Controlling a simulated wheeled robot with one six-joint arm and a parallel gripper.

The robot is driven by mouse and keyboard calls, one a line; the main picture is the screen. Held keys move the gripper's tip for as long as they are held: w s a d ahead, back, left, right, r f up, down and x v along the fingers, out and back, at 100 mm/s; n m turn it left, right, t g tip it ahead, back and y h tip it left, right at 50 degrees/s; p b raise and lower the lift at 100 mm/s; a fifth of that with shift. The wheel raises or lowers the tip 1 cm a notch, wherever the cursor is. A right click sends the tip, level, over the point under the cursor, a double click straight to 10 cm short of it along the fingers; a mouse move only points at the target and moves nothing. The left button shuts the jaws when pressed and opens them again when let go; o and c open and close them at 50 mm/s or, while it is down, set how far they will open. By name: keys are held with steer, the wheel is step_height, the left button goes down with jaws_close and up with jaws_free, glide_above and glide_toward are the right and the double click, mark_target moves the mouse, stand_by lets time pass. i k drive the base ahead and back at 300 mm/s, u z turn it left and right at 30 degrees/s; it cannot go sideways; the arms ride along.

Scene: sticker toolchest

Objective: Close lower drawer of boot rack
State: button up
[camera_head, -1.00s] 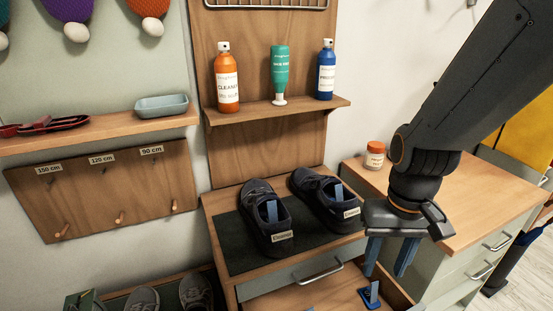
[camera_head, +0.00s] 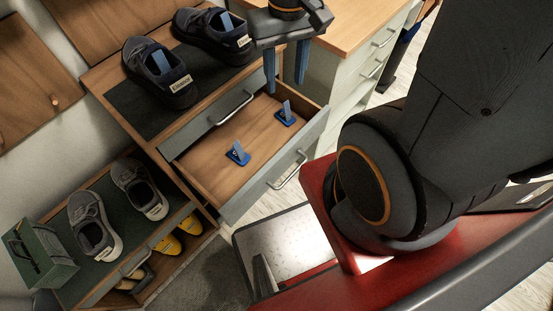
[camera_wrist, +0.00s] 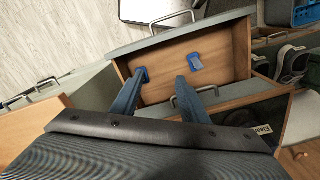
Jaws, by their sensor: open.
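The lower drawer (camera_head: 215,180) of the boot rack is pulled out, with a wooden floor and a grey front bearing a metal bar handle (camera_head: 288,170). Two blue clip-like pieces lie inside, one in the middle (camera_head: 237,154) and one to the right (camera_head: 286,113). The drawer front also shows in the wrist view (camera_wrist: 200,35), with its handle (camera_wrist: 172,17) beyond my fingers. My gripper (camera_head: 286,87) is open and empty, its two blue fingers pointing down by the drawer's right rear part. Its fingertips (camera_wrist: 161,78) overlap the drawer interior in the wrist view; their height above it is unclear.
The upper drawer (camera_head: 190,130) is shut, with dark shoes (camera_head: 160,72) on top of the rack. A low shelf (camera_head: 75,285) with grey shoes stands at left. A grey cabinet (camera_head: 345,70) is close on the right. My red base is in front of the drawer.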

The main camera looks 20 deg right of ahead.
mark_target(273, 147)
steer(key=z, duration=1.5)
steer(key=k, duration=1.4)
steer(key=u, duration=1.1)
steer(key=i, duration=0.5)
